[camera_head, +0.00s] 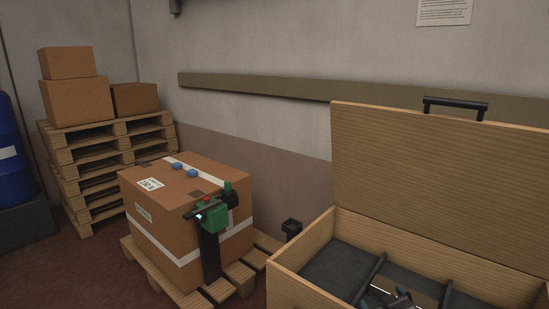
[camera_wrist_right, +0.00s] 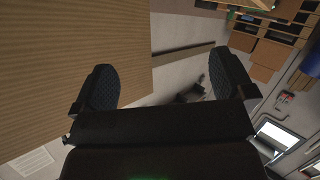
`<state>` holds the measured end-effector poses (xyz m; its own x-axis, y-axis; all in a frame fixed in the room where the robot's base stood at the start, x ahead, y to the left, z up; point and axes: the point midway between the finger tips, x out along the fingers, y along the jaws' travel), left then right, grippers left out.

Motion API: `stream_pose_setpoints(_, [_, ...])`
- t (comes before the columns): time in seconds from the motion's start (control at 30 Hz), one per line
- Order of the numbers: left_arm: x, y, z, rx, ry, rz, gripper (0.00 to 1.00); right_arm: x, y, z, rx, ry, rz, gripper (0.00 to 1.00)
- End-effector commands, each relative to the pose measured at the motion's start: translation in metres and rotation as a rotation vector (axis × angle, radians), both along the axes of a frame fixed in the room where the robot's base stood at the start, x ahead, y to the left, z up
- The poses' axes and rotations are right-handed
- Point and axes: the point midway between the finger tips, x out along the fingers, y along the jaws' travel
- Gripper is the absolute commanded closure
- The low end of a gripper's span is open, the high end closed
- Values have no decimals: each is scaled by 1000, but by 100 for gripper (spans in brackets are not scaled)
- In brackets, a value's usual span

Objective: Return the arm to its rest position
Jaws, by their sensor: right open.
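My right gripper (camera_wrist_right: 162,84) is open in the right wrist view, with a dark padded finger on each side and nothing between them. In the head view, what seems to be its tip (camera_head: 402,297) shows at the bottom edge, in front of or over the open wooden crate (camera_head: 300,262); I cannot tell its height. The crate's raised lid (camera_head: 430,180) also fills the left of the wrist view, behind one finger. My left gripper is not in view.
A taped carton (camera_head: 165,222) with a green and black device (camera_head: 212,218) at its front corner stands on a low pallet (camera_head: 165,280). Stacked pallets (camera_head: 90,150) bear cartons at the back left, beside a blue drum (camera_head: 12,160). A rail (camera_head: 250,88) runs along the wall.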

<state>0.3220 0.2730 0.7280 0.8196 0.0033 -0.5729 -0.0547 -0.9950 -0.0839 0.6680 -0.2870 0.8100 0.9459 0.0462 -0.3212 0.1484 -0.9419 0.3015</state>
Motion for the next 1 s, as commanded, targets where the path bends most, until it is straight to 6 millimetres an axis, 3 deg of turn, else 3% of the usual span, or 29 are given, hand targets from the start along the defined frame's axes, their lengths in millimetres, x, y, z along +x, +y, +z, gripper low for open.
stream_pose_setpoints(0.1, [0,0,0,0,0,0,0,-51,2,-32,28,49,-8,0])
stream_pose_setpoints(0.3, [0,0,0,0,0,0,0,-135,6,-67,75,120,-31,0])
stream_pose_setpoints(0.5, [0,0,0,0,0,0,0,-218,10,-86,122,187,-66,0])
stream_pose_setpoints(0.7, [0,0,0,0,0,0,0,-293,13,-89,164,245,-110,0])
stream_pose_setpoints(0.83, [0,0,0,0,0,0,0,-325,14,-86,181,270,-135,0])
stream_pose_setpoints(1.0, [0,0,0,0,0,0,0,-345,14,-83,192,284,-151,0])
